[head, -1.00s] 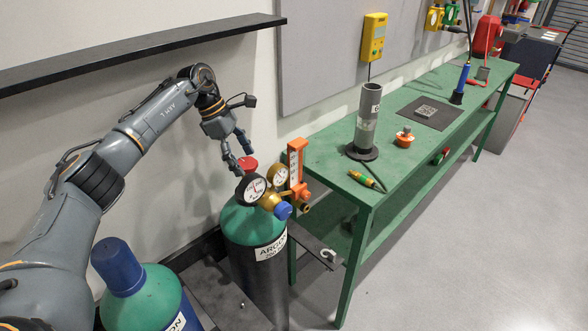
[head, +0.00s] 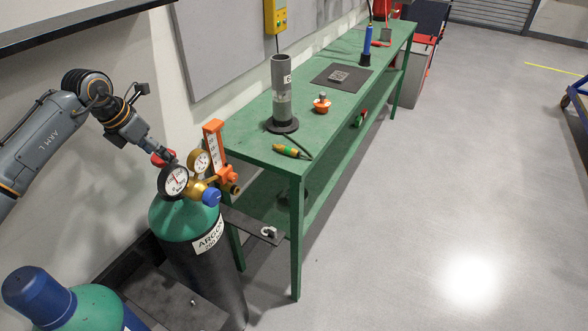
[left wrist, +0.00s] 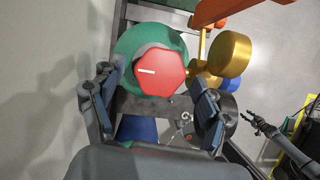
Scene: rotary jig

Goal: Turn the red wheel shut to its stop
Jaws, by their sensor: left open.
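The red wheel (head: 163,160) sits on top of the green-shouldered argon cylinder (head: 180,220), behind the pressure gauges. In the left wrist view the wheel (left wrist: 162,72) is a red many-sided knob with a white line pointing left. My left gripper (head: 160,154) is at the wheel from above and partly hides it in the head view. In the left wrist view its open fingers (left wrist: 151,84) stand on either side of the wheel's near part, with gaps showing. I cannot tell whether either finger touches. What looks like my right gripper (left wrist: 254,121) shows small at the right.
Two round gauges (head: 174,181) and an orange flow meter (head: 214,142) stand close beside the wheel. A second cylinder with a blue cap (head: 38,297) is at lower left. The green bench (head: 240,140) stands to the right.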

